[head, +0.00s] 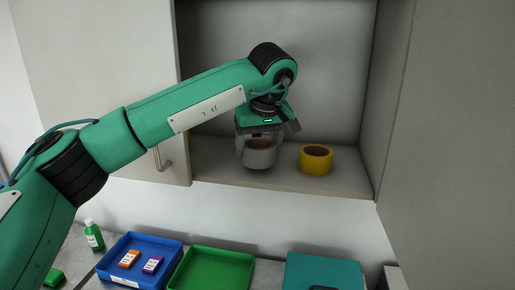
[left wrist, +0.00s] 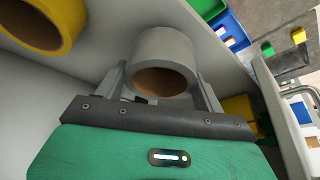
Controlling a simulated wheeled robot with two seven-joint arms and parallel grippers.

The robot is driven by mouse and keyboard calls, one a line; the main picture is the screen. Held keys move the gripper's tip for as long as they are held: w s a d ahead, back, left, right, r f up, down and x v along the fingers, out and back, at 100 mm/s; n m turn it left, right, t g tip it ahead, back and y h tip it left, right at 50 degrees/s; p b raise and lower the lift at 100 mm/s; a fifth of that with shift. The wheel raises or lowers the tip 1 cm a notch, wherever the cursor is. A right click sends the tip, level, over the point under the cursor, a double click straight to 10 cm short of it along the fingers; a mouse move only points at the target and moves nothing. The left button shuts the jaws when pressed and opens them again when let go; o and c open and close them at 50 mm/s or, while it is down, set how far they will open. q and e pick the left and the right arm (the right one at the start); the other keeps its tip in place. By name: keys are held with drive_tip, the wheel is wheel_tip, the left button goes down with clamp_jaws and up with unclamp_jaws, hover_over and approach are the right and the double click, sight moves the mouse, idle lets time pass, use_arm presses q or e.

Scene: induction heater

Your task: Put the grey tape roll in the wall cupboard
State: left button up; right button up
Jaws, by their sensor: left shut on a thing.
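The grey tape roll (head: 259,157) is between the fingers of my left gripper (head: 260,148), at the front of the open wall cupboard. My left gripper is shut on it from above. In the left wrist view the grey tape roll (left wrist: 163,62) shows its brown core between the two fingers of the left gripper (left wrist: 163,88). The cupboard shelf (head: 222,172) lies at the roll's level; whether the roll touches it I cannot tell. My right gripper is not in view.
A yellow tape roll (head: 316,159) stands on the shelf just right of the grey one. The cupboard doors stand at left (head: 105,70) and right (head: 450,120). Below are a blue tray (head: 172,250) with small boxes, a green tray (head: 213,268), a teal box (head: 325,270) and a green bottle (head: 94,236).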

use_arm(q)
wheel_tip(320, 180, down, 2)
drive_tip(key=shift+f+p, duration=0.15)
drive_tip(key=shift+p, duration=0.3)
drive_tip(key=shift+s, duration=0.1)
drive_tip(key=o, duration=1)
drive_tip(key=shift+f, duration=0.1)
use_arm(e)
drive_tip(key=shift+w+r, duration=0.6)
